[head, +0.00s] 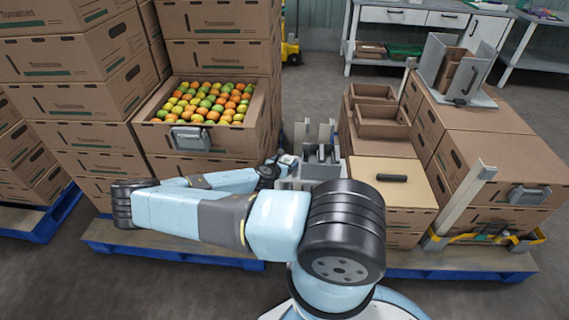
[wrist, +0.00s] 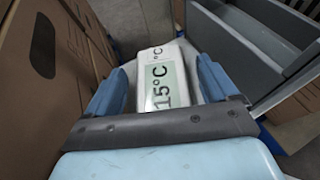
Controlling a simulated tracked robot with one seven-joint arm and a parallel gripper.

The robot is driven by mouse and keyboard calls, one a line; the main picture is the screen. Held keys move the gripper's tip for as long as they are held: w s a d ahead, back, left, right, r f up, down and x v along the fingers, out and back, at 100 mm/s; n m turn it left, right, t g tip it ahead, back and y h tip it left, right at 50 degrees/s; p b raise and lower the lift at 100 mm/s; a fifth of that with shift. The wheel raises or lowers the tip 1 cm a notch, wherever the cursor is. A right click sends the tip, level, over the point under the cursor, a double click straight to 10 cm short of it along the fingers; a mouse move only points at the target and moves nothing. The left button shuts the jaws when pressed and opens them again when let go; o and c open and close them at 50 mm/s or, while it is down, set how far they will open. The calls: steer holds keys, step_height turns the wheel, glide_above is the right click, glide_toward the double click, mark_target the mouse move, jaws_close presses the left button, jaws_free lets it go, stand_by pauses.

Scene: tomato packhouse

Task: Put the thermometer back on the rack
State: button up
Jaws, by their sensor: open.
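The thermometer (wrist: 160,88) is a white block with a pale green display reading 15°C, seen in the wrist view. It lies between the two blue fingers of my gripper (wrist: 158,76), which are open on either side of it. A grey rack with upright plates (wrist: 245,40) stands just right of the thermometer in the wrist view. The same grey plates (head: 320,150) show in the head view, between the box stacks. My gripper (head: 287,163) reaches their left side there. The thermometer cannot be clearly told apart from the gripper in the head view.
A carton of tomatoes (head: 160,139) with a grey device on its front wall stands left of my gripper. Its wall is close in the wrist view. Stacked cartons (head: 395,215) on a blue pallet (head: 510,273) stand right. A workbench (head: 400,17) is at the back.

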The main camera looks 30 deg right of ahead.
steer(key=s+a+r+m+g+y, duration=0.25)
steer(key=s+a+m, duration=0.2)
steer(key=a, duration=0.25)
steer(key=s+a+r+m+g+y, duration=0.1)
steer(key=s+a+r+m+g, duration=0.3)
steer(key=a, duration=0.3)
steer(key=s+a+r+m+y, duration=0.2)
steer(key=a+r+m+y, duration=0.25)
steer(key=r, duration=0.65)
steer(key=s+a+r+m+y, duration=0.1)
steer(key=a+r+m+y, duration=0.35)
steer(key=r, duration=0.75)
steer(key=s+r+m+t, duration=0.15)
steer(key=s+r, duration=0.25)
steer(key=r, duration=0.5)
steer(key=s+r+m+t, duration=0.1)
steer(key=s+r+m, duration=0.15)
steer(key=r, duration=0.55)
steer(key=s+d+r+m+t+h, duration=0.1)
steer(key=s+d+r+m+t, duration=0.1)
steer(key=s+r, duration=1)
steer(key=s+m, duration=0.1)
steer(key=s, duration=0.2)
steer(key=shift+s+r, duration=0.2)
steer(key=shift+r, duration=0.15)
